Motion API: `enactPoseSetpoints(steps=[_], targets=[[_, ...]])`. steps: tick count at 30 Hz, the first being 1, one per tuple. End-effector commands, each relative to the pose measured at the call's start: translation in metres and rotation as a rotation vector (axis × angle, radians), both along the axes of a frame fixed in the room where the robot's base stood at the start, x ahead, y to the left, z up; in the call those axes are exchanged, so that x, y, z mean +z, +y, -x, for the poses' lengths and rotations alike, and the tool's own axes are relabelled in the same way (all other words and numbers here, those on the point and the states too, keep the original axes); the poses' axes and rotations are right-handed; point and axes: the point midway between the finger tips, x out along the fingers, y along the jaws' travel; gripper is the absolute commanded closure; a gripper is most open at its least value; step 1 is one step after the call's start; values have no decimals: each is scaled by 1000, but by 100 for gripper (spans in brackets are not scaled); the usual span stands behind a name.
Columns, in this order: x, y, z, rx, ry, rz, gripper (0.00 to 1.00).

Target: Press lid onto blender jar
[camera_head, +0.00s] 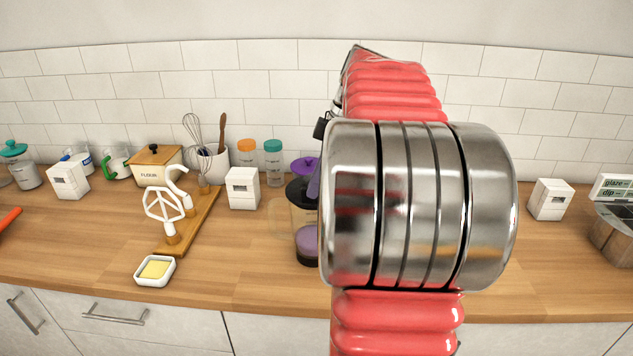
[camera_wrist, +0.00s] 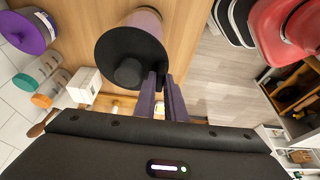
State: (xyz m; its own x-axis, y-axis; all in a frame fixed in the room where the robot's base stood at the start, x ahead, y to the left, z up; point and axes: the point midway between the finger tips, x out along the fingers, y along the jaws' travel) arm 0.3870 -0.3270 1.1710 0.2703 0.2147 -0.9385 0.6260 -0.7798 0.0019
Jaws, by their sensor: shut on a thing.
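The blender jar (camera_head: 305,224) stands on the counter with purple contents, partly hidden behind my arm. The black lid (camera_wrist: 112,45) is a round disc with a raised knob, at the jar's top. It also shows in the head view (camera_head: 297,189). The jar's side (camera_wrist: 148,17) shows past the lid in the wrist view. I cannot tell whether the lid is fully seated. My gripper (camera_wrist: 159,76) has its purple fingers close together, shut on the lid near its edge, beside the knob. In the head view the contact is hidden behind my arm.
A purple-lidded container (camera_head: 303,164) and orange- and teal-lidded jars (camera_head: 247,153) stand behind. A white box (camera_head: 242,188), a wooden board (camera_head: 186,225) with a white beater, and a butter dish (camera_head: 155,270) are to the left. Counter between dish and jar is clear.

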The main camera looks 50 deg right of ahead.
Motion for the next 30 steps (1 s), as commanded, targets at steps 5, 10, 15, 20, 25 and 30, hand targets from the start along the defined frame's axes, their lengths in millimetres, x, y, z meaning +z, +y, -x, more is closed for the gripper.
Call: enactPoseSetpoints(steps=[5, 10, 15, 20, 25, 30], targets=[[0, 0, 0, 0, 0, 0, 100], [-1, 0, 0, 0, 0, 0, 100], [-3, 0, 1, -1, 1, -1, 100], [-6, 0, 1, 0, 1, -1, 100], [-6, -1, 1, 0, 0, 0, 100], [-6, 0, 1, 0, 0, 0, 84]])
